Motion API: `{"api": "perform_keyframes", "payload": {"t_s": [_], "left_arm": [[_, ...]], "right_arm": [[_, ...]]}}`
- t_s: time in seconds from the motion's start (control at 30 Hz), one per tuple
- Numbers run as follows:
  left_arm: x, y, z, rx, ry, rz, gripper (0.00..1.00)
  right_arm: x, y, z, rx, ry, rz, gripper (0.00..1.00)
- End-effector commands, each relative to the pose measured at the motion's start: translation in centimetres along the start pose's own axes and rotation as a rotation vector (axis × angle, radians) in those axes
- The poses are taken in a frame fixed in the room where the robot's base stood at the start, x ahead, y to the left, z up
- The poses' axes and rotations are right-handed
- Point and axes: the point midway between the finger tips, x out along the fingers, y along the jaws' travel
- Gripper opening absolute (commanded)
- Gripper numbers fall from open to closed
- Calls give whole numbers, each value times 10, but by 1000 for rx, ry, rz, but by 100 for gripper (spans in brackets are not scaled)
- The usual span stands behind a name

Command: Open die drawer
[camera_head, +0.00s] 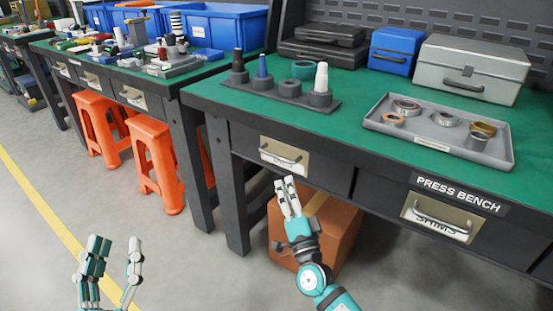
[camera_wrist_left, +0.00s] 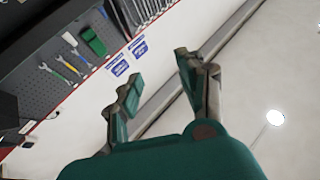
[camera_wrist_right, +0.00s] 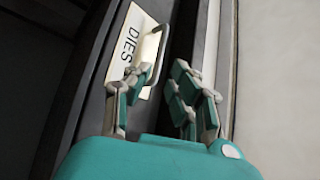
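The DIES drawer (camera_head: 263,167) is the left drawer of the press bench and looks shut. Its cream label with DIES printed on it (camera_wrist_right: 128,50) and its metal bar handle (camera_wrist_right: 159,62) show in the right wrist view. The handle also shows in the head view (camera_head: 281,158). My right gripper (camera_head: 288,183) is just below this handle, open and empty. In the right wrist view one finger overlaps the handle's near end; contact cannot be told. My left gripper (camera_head: 114,243) is open and empty over the floor at lower left.
A second drawer with a SHIMS label (camera_head: 437,219) is at right. A cardboard box (camera_head: 340,225) stands under the bench. Orange stools (camera_head: 155,150) stand at left. A grey tray (camera_head: 415,143) with rings and a rack of plugs (camera_head: 270,96) are on the green bench top.

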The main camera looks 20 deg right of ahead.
Motion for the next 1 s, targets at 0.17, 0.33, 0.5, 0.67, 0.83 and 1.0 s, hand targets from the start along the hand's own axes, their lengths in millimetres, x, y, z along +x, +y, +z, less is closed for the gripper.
{"api": "perform_keyframes", "payload": {"t_s": [0.17, 0.33, 0.5, 0.67, 0.83, 1.0], "left_arm": [[-1, 2, -15, -4, 98, 4, 40], [-4, 4, -32, -8, 200, 8, 40], [-8, 6, -46, -12, 282, 12, 40], [-10, 6, -52, -14, 311, 13, 40], [-10, 6, -52, -14, 314, 13, 40], [-10, 6, -52, -14, 313, 13, 40]], "right_arm": [[40, 0, 0, 2, 1, -2, 21], [72, 1, 0, 0, 1, -1, 21], [91, 1, 1, 1, -1, 0, 21], [98, 1, 1, 0, -2, 1, 21], [99, 1, 1, -1, -2, 1, 21], [98, 0, 1, -1, -1, 1, 8]]}}
